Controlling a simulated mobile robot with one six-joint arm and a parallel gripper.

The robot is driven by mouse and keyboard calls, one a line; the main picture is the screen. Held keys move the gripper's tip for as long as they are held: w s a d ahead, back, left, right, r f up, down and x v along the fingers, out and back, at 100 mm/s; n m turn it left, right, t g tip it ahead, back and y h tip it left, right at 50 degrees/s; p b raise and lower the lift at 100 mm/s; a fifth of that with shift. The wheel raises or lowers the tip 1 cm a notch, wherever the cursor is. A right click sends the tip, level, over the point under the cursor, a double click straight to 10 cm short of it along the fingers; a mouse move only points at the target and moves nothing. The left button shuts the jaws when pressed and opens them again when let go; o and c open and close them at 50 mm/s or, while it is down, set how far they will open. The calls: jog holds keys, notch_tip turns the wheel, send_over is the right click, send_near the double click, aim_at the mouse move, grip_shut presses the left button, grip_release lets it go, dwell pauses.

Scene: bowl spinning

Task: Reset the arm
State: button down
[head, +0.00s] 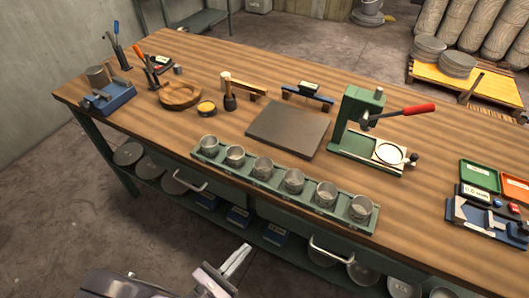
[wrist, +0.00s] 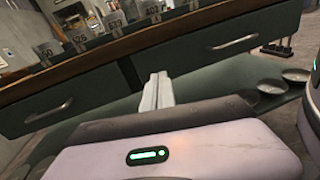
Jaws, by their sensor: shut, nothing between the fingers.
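My gripper (head: 236,262) is in front of the workbench at the bottom of the head view, below the level of the bench top. Its two pale fingers lie together, shut and empty. In the wrist view the closed fingers (wrist: 157,92) point toward the green drawer fronts (wrist: 225,60) of the bench. They appear apart from the bench and touch nothing that I can see. Part of my arm shows at the bottom edge of the head view.
The wooden bench (head: 220,65) holds a green rack (head: 300,202) with several metal cups along its front edge. A green press (head: 355,120) with a red handle, a dark plate (head: 288,128) and a wooden bowl (head: 180,95) stand behind. Drawer handles (head: 330,252) stick out in front.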

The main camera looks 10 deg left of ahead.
jog(key=w+d+r+m+g+y, duration=0.1)
jog(key=d+r+m+g, duration=1.4)
jog(key=r+m, duration=0.3)
jog(key=s+d+r+m+t+y, duration=0.1)
jog(key=d+r+m+t+y, duration=0.1)
jog(key=r+m+y, duration=0.3)
jog(key=s+d+r+m+t+y, duration=0.1)
jog(key=d+r+m+t+y, duration=0.2)
jog(key=m, duration=0.7)
notch_tip(320, 180, up, 4)
jog(key=shift+s+r+t+y, duration=0.2)
jog(key=shift+s+t+y, duration=0.2)
jog(key=shift+y, duration=0.6)
